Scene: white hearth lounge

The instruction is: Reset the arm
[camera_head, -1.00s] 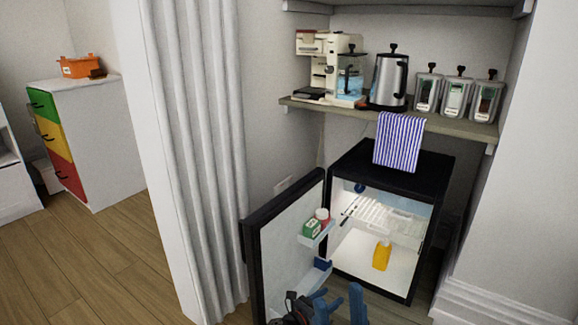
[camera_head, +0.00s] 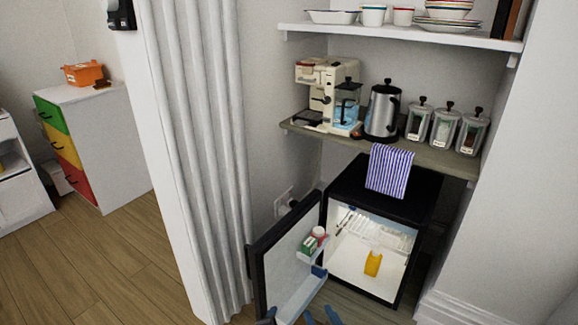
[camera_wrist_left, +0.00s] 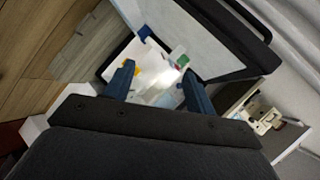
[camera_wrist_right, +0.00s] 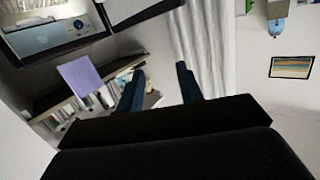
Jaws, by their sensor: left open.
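My right gripper (camera_head: 322,317) shows only as blue fingertips at the bottom edge of the head view, below the open mini fridge. In the right wrist view its two blue fingers (camera_wrist_right: 159,85) stand apart with nothing between them. My left gripper (camera_wrist_left: 158,85) shows in the left wrist view with its fingers apart and empty, facing the fridge inside and the fridge door. Most of both arms is out of the head view. The black mini fridge (camera_head: 408,209) stands open, with a yellow bottle (camera_head: 373,264) inside.
The fridge door (camera_head: 290,250) swings out to the left, with small items on its rack. Above, a shelf (camera_head: 440,158) holds a coffee maker, a kettle (camera_head: 382,110) and canisters. Open wooden floor (camera_head: 110,260) lies at left.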

